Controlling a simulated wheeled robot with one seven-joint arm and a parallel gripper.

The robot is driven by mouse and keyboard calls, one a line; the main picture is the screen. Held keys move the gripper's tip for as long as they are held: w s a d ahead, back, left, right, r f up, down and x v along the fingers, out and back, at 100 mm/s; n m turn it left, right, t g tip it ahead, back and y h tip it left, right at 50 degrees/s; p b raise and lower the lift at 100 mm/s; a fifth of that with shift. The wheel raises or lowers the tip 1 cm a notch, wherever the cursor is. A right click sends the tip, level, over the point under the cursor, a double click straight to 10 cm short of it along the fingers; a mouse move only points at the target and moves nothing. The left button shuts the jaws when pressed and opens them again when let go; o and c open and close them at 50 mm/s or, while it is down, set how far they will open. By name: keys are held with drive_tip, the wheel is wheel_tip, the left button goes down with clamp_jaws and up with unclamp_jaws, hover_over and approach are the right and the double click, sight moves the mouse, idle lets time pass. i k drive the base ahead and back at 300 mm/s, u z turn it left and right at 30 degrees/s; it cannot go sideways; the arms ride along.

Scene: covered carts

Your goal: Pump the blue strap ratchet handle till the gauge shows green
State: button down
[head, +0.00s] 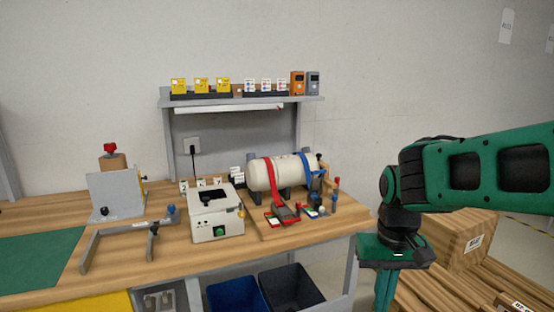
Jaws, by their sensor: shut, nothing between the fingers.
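A cream tank (283,172) lies on a wooden board at the right end of the bench. A red strap (268,180) and a blue strap (306,171) pass over it. The blue strap runs down to a small blue ratchet (311,210) at the board's front; its handle position is too small to tell. A red ratchet (284,213) sits left of it. I cannot make out the gauge or its colour. My gripper (384,290) points down, right of the bench and apart from the ratchets. It is shut and empty; its fingertips are cut off by the lower edge.
Small upright posts (336,190) with coloured tops stand at the board's right. A white box with a green button (216,214) and a grey clamp frame (130,235) stand to the left. Wooden crates (460,240) lie behind my arm. Dark bins (288,287) sit below the bench.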

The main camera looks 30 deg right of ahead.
sight(316, 184)
drive_tip(key=z, duration=0.25)
drive_tip(key=i, duration=1.25)
drive_tip(key=z, duration=0.65)
